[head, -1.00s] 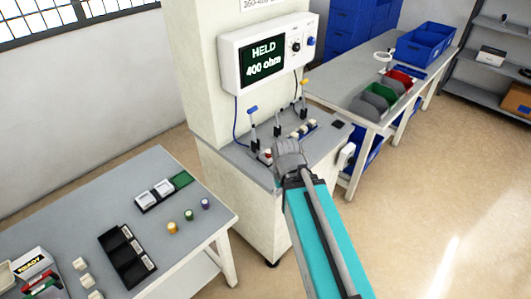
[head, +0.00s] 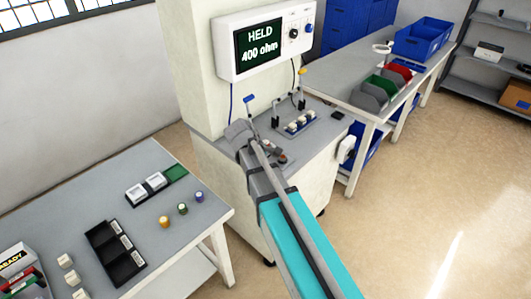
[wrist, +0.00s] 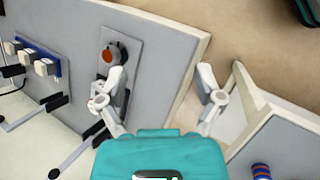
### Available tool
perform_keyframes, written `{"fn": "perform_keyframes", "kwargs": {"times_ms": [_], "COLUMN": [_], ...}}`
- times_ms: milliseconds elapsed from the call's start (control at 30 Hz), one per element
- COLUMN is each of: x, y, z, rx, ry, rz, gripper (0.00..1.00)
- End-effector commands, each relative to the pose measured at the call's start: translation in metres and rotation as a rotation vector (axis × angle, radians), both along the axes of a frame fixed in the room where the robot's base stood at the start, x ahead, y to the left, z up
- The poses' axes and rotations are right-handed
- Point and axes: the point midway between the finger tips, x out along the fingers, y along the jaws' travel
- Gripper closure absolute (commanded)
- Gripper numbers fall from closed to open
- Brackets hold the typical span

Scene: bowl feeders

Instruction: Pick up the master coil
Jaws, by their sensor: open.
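My gripper (head: 242,134) is open and empty above the left front of the grey bench top under the meter. Its spread fingers show in the wrist view (wrist: 160,76). I cannot tell for sure which part is the master coil. Several white coil-like blocks (head: 300,122) sit in a blue rack at the back of the bench; they also show in the wrist view (wrist: 40,60). A grey plate with a red-topped round part (wrist: 109,56) lies close to the left finger, which partly covers it. My arm hides part of that plate in the head view.
The meter (head: 262,40) reads HELD, 400 ohm. Upright levers (head: 249,106) and cables stand on the bench. The left table (head: 60,215) holds a black tray (head: 114,252), white blocks and small coloured spools (head: 182,208). A gap separates bench and table.

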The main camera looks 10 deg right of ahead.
Motion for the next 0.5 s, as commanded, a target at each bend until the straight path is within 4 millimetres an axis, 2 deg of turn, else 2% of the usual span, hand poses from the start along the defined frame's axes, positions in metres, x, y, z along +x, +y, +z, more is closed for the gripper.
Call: {"fn": "perform_keyframes", "kwargs": {"times_ms": [33, 200, 400, 500], "x": [0.023, 0.071, 0.112, 0.125], "y": [0.011, 0.040, 0.078, 0.094], "z": [-0.011, -0.011, -0.003, 0.001], "rx": [-0.063, -0.290, -0.519, -0.599], "ry": [0.035, 0.182, 0.354, 0.417], "rz": [0.082, 0.337, 0.545, 0.606], "gripper": [0.15, 0.15, 0.15, 0.15]}}
